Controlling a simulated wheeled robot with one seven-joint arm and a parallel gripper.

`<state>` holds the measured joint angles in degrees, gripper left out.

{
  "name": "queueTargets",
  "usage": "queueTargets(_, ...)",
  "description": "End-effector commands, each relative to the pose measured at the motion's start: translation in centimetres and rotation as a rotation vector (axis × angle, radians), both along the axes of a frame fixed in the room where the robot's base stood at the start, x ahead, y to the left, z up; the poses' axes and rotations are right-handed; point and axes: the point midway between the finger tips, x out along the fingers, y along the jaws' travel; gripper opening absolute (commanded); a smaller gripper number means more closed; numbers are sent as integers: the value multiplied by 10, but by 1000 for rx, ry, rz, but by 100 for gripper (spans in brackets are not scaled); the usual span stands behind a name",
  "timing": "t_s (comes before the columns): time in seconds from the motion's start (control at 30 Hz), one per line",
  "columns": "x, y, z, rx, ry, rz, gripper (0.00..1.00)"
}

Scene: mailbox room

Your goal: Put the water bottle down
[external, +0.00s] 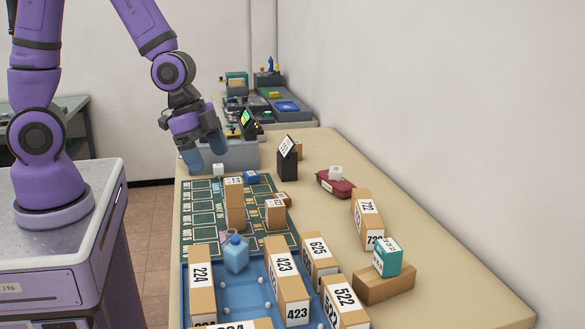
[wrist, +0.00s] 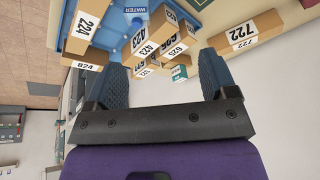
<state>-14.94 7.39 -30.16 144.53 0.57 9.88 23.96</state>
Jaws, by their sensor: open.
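The blue water bottle (external: 236,254) stands upright in the blue tray (external: 251,309), between the box marked 224 and the box marked 423. In the wrist view the bottle (wrist: 138,16) shows near the top edge, labelled WATER, beyond my fingers. My gripper (external: 204,153) is high over the far end of the table, well behind the bottle and apart from it. In the wrist view its two blue fingers (wrist: 162,84) are spread with nothing between them.
Numbered boxes crowd the tray, including box 224 (external: 202,281) and box 423 (external: 286,283). Box 722 (external: 367,217) and a teal box (external: 387,257) stand at right.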

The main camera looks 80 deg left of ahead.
Motion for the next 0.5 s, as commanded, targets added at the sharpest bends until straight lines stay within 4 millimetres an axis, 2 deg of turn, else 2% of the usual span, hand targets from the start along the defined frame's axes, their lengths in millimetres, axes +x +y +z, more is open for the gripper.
queueTargets(0.03, -3, 7, 16, 20, -14, 31, 78)
queueTargets(0.27, -27, 38, 77, 67, -42, 194, 78)
queueTargets(0.5, -68, 64, 138, 55, -76, 370, 78)
